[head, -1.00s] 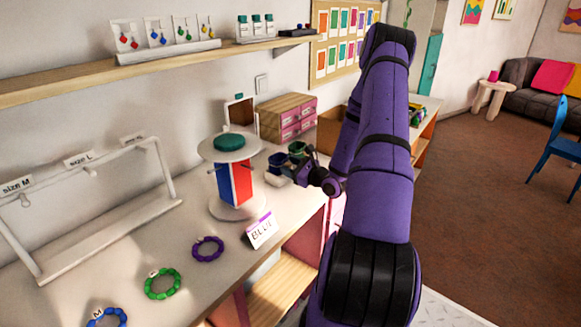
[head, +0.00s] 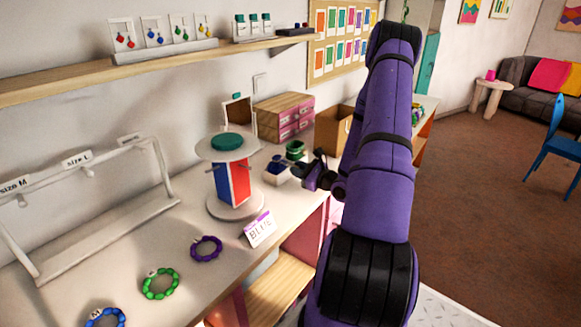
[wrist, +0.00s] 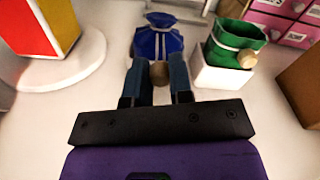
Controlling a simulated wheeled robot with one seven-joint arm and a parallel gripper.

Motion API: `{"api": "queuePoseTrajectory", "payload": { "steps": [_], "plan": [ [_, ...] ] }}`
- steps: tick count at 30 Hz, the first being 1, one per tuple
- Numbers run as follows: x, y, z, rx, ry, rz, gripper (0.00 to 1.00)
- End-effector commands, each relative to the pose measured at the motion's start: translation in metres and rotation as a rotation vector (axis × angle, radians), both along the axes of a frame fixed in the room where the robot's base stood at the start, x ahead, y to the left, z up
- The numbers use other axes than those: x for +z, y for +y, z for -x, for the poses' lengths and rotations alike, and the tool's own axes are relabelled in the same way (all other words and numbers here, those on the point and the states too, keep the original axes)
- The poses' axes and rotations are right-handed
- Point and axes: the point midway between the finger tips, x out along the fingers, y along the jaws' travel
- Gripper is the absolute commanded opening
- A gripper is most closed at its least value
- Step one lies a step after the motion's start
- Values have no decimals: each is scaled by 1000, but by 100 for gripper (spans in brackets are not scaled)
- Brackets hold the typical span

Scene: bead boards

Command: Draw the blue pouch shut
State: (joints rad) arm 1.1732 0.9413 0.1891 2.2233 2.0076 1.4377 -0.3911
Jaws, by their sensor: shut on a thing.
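The blue pouch (wrist: 157,42) stands upright ahead of my fingers in the wrist view. Its neck looks gathered in by a pale cord, with a small flared top above. It also shows in the head view (head: 276,162), above a white holder. My gripper (wrist: 159,70) is shut on a round wooden bead (wrist: 159,74), on the near side of the pouch. Any cord between bead and pouch is hard to make out. In the head view my gripper (head: 302,172) is just right of the pouch.
A green pouch (wrist: 236,36) with its own wooden bead stands in a white holder (wrist: 221,77) to the right. A round stand with red and blue panels (head: 234,180) is to the left. A brown box (head: 331,130) and pink drawers (head: 290,128) are behind.

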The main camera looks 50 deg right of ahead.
Motion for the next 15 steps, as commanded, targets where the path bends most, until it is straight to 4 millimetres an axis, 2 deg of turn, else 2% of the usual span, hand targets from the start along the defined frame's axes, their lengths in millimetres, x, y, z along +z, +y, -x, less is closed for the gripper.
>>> {"api": "queuePoseTrajectory", "payload": {
  "steps": [8,9,11,12,15],
  "plan": [
    [0,0,2,1,0,-1,0],
    [0,0,2,1,0,-1,30],
    [0,0,2,1,0,0,44],
    [0,0,2,1,0,0,48],
    [0,0,2,1,0,0,48]
  ]
}}
